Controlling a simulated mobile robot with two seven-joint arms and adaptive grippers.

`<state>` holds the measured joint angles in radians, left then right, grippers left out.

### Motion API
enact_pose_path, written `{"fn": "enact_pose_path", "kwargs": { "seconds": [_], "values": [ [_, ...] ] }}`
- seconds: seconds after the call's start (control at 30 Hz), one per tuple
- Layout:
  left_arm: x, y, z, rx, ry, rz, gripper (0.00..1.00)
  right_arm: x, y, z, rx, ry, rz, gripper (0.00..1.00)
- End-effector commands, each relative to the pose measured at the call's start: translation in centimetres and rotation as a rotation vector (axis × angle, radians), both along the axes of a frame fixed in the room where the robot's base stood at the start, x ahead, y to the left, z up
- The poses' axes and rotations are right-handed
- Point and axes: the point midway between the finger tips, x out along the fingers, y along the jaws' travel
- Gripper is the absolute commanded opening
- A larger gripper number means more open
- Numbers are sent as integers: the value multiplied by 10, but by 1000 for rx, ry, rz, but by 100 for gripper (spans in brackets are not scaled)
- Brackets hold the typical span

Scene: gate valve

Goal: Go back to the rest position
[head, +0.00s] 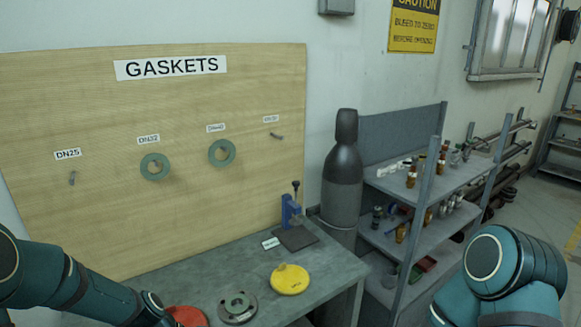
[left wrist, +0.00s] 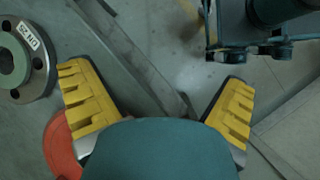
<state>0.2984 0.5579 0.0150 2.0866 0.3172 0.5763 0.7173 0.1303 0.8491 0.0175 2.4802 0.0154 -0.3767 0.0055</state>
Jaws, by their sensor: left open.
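My left arm (head: 60,280) comes in from the left in the head view, low over the workbench; its gripper is out of sight there. In the left wrist view my left gripper (left wrist: 157,80) has its two yellow-padded fingers spread wide with nothing between them. The bench edge and floor show beyond the fingers. My right arm (head: 505,275) shows bent at the lower right of the head view; its gripper is not seen there.
The workbench (head: 215,268) holds a flange with a green gasket (head: 238,306), a red disc (head: 187,317), a yellow disc (head: 290,279) and a blue press (head: 291,212). The gasket board (head: 100,110) stands behind. A gas cylinder (head: 342,180) and shelf rack (head: 440,185) stand right.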

Motion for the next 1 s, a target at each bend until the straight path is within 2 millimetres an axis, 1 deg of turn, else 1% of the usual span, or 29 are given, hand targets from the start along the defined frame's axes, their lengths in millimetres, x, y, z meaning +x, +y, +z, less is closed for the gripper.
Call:
{"fn": "enact_pose_path", "kwargs": {
  "seconds": [0.03,0.1,0.2,0.23,0.3,0.4,0.5,0.67,0.7,0.73,1.0],
  "values": [
    [-18,-8,-29,29,-14,-77,100,-1,0,0,0,1,0,34],
    [-41,-16,-64,75,-65,-201,100,-1,0,1,0,1,0,34],
    [-73,-28,-102,119,-140,-373,100,-1,0,1,0,2,1,34],
    [-81,-31,-110,130,-161,-417,100,-1,0,1,0,2,1,34],
    [-99,-38,-125,145,-208,-514,100,-1,0,1,0,2,1,34],
    [-121,-47,-141,157,-268,-632,100,-1,0,1,0,1,0,34],
    [-142,-57,-152,160,-324,-735,100,-1,0,1,0,1,0,34],
    [-171,-71,-162,158,-414,-880,100,-1,0,1,0,2,1,34],
    [-170,-73,-166,163,-434,-899,100,-1,0,-5,0,2,1,34],
    [-165,-73,-170,171,-443,-900,100,-2,0,-11,0,3,3,34],
    [-142,-80,-192,201,-508,-938,100,-10,2,-52,4,21,18,34]
  ]
}}
